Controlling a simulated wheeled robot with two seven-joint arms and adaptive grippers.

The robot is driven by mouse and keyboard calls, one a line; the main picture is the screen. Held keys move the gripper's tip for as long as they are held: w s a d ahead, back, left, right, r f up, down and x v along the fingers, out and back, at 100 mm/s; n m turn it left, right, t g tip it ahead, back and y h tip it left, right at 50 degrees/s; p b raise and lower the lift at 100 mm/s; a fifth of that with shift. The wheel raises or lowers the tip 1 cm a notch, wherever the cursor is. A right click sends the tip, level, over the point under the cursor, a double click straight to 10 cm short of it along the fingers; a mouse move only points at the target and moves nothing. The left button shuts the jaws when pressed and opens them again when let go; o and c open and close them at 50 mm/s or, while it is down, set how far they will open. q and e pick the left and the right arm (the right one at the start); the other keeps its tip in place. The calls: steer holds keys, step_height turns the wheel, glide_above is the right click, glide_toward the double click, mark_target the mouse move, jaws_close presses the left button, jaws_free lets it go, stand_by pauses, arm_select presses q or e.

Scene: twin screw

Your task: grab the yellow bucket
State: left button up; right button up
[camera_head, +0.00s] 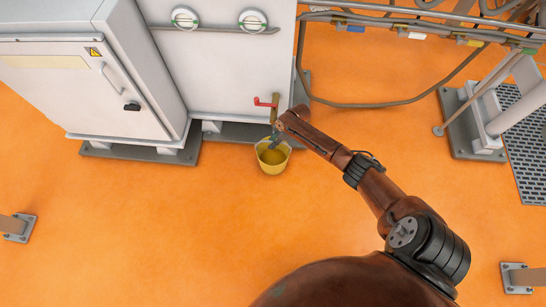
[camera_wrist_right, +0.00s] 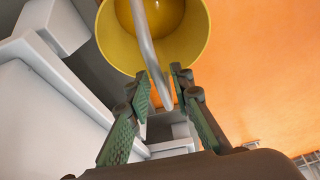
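The yellow bucket (camera_head: 273,166) stands on the orange floor below the front of a pale cabinet. In the right wrist view its open rim and round inside (camera_wrist_right: 190,55) fill the top middle. My right gripper (camera_head: 275,141) is over the bucket's far side, at its rim. In the right wrist view the green-padded fingers (camera_wrist_right: 160,80) are apart. The bucket's grey handle (camera_wrist_right: 149,50) runs down between them, and I see no clear contact with either pad. My left gripper is not in view.
A red lever (camera_head: 266,102) sticks out from the pale cabinet (camera_head: 220,75) just above the bucket. A second cabinet (camera_head: 90,90) stands to the left. Pipes and cables (camera_head: 410,98) run at the upper right. The floor in front of the bucket is clear.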

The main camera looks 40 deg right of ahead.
jaws_close()
stand_by(0.6)
